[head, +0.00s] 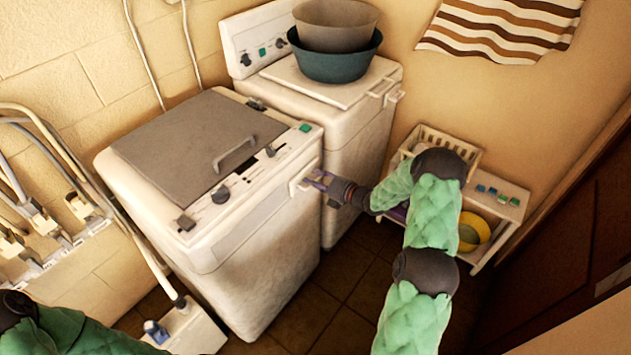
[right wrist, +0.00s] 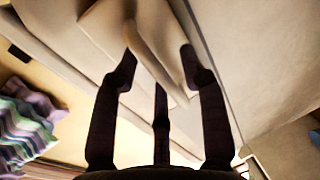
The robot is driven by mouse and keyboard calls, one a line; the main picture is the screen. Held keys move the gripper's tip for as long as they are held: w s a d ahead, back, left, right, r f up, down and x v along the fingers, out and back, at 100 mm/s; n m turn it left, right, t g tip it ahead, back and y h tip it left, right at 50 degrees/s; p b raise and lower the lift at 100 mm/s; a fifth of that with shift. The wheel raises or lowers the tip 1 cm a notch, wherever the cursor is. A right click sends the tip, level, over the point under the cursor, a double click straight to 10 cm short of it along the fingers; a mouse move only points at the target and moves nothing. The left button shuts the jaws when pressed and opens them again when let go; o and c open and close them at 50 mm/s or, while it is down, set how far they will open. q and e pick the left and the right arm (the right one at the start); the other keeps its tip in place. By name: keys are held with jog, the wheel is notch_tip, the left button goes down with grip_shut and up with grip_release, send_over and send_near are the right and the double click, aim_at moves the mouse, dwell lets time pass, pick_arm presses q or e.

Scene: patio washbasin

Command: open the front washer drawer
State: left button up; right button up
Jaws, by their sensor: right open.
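The front washer (head: 215,255) is a white machine with a grey lid on top. Its drawer (head: 255,213) appears as a long panel high on the front face and looks shut. A pale handle (head: 296,184) sits at the right end of that face. My right gripper (head: 313,181) is at this handle, coming from the right. In the right wrist view, the open dark fingers (right wrist: 160,62) stand on either side of a pale, tapering handle part (right wrist: 163,42). I cannot tell whether they touch it. My left gripper is not in view; only my left arm shows at the lower left.
A second washer (head: 345,130) stands behind, with stacked basins (head: 335,62) on it. A white shelf (head: 505,205) with a yellow bowl (head: 470,233) is at the right. Pipes and taps (head: 40,215) line the left wall. Tiled floor (head: 335,300) is clear before the washer.

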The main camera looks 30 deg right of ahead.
jog(key=shift+w+a, duration=0.1)
jog(key=shift+w, duration=0.1)
jog(key=shift+c, duration=0.2)
grip_shut()
jog(key=f+b+v, duration=0.1)
jog(key=v, duration=0.7)
jog(key=shift+f, duration=0.35)
jog(key=shift+s, duration=0.15)
jog(key=shift+o, duration=0.2)
grip_release()
jog(key=v, duration=1.2)
